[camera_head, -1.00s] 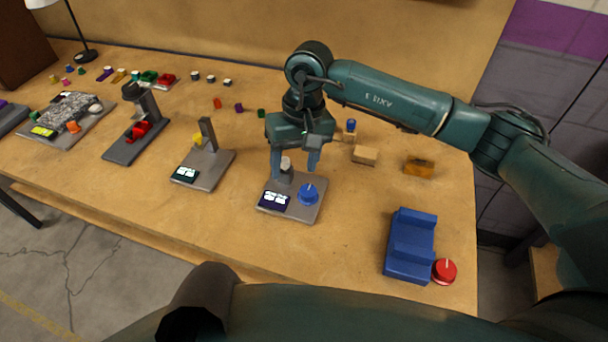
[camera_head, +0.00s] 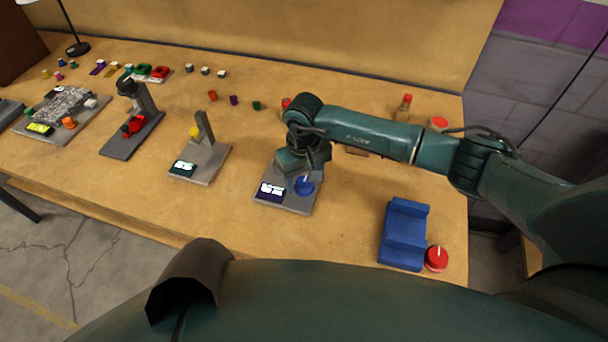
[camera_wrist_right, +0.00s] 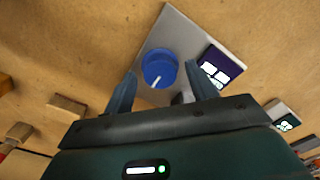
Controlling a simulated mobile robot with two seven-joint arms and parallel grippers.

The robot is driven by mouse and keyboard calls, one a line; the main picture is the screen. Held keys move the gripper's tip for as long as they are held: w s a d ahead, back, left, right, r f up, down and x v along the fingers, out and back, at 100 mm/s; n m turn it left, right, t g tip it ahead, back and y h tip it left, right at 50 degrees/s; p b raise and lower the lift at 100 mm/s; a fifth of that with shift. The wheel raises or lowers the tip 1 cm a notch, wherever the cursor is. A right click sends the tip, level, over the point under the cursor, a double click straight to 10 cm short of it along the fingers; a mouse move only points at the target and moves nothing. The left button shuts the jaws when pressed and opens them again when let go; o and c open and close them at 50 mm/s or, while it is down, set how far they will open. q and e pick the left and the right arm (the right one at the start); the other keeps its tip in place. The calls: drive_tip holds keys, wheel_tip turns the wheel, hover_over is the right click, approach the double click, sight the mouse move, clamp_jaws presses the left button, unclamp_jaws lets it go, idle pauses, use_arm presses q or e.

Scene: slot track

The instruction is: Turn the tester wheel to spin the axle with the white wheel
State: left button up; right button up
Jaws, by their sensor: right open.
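A blue dial (camera_head: 304,185) with a white mark sits on a grey plate (camera_head: 297,206) beside a small lit screen (camera_head: 270,192). In the right wrist view the dial (camera_wrist_right: 159,67) lies beyond the gap between my right fingers. My right gripper (camera_wrist_right: 160,78) is open and empty, angled down close over the dial; I cannot tell whether it touches. A red wheel (camera_head: 437,259) with a white mark stands beside a blue cradle (camera_head: 405,235) at the front right. I cannot make out an axle with a white wheel. My left gripper is not in view.
A grey stand with a screen (camera_head: 183,169) and a stand with red parts (camera_head: 133,125) are to the left. A cluttered board (camera_head: 20,130) lies farther left. Small coloured pieces line the back. A bottle (camera_head: 404,106) stands behind my right arm.

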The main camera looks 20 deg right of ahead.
drive_tip(key=shift+f, duration=0.2)
drive_tip(key=shift+c, duration=0.3)
drive_tip(key=c, duration=0.9)
drive_tip(key=shift+c, duration=0.2)
